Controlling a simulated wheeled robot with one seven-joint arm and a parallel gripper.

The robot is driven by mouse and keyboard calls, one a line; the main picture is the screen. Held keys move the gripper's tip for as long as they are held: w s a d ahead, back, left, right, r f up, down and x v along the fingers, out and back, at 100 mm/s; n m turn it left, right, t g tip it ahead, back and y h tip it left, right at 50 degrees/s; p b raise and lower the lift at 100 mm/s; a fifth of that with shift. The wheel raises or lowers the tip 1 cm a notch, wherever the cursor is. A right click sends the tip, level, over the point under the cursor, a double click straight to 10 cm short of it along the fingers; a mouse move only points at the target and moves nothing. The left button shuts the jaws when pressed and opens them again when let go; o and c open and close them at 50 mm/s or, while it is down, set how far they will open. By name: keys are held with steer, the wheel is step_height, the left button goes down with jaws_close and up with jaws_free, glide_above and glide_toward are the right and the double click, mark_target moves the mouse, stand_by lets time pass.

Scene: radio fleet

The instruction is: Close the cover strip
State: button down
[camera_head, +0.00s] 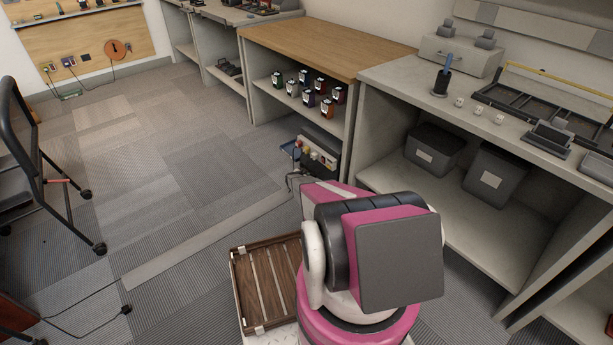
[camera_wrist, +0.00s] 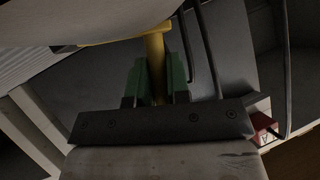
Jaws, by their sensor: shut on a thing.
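A long pale grey strip (camera_head: 205,239) lies across the carpet in the head view. It may be the cover strip; I cannot tell whether it is open. A dark cable meets its near end. My gripper (camera_wrist: 156,75), with green fingers, is shut on the upright stem of a yellow piece (camera_wrist: 154,50) in the wrist view. A yellow bar runs left from the top of the stem. I cannot tell what the yellow piece belongs to. In the head view my arm hides the gripper and its contact.
A dark unit with coloured knobs (camera_head: 318,155) stands by the wooden-topped shelf (camera_head: 325,48). Grey bins (camera_head: 432,148) sit under the right counter. A chair (camera_head: 35,170) stands at left. A red box (camera_wrist: 264,131) is close right of the gripper. Carpet at left is mostly free.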

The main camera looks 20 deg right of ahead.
steer(key=shift+w+f, duration=0.1)
stand_by(0.4)
steer(key=c, duration=1.1)
jaws_free()
steer(key=shift+a, duration=0.1)
steer(key=v, duration=1)
steer(key=shift+a+r, duration=0.25)
steer(key=shift+a, duration=0.05)
